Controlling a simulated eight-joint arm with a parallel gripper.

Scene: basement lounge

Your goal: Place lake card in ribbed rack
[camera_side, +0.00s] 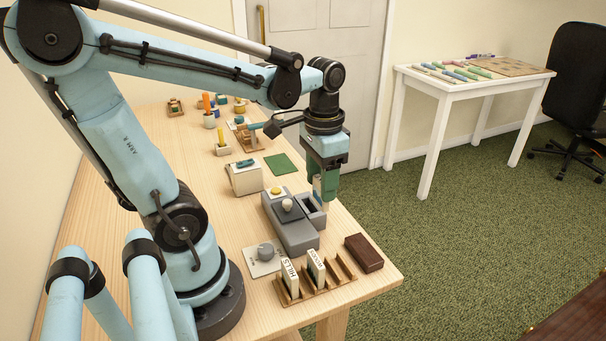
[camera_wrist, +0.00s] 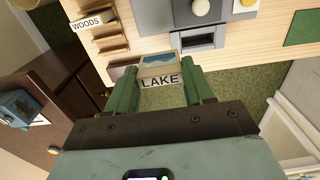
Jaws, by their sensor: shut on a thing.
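The lake card (camera_wrist: 160,68) has a blue lake picture and a LAKE label, and shows in the wrist view between my green fingers. My gripper (camera_wrist: 161,88) is shut on it. In the side view my gripper (camera_side: 325,192) is beside the right end of the grey device, with only a pale sliver of the card showing. The ribbed rack (camera_side: 318,290) is wooden, at the front edge of the table. It holds a HILLS card (camera_side: 290,278) and a WOODS card (camera_side: 316,268) upright at its left and middle, with bare slots to the right. The rack also shows in the wrist view (camera_wrist: 112,47).
A dark brown block (camera_side: 364,253) lies right of the rack.

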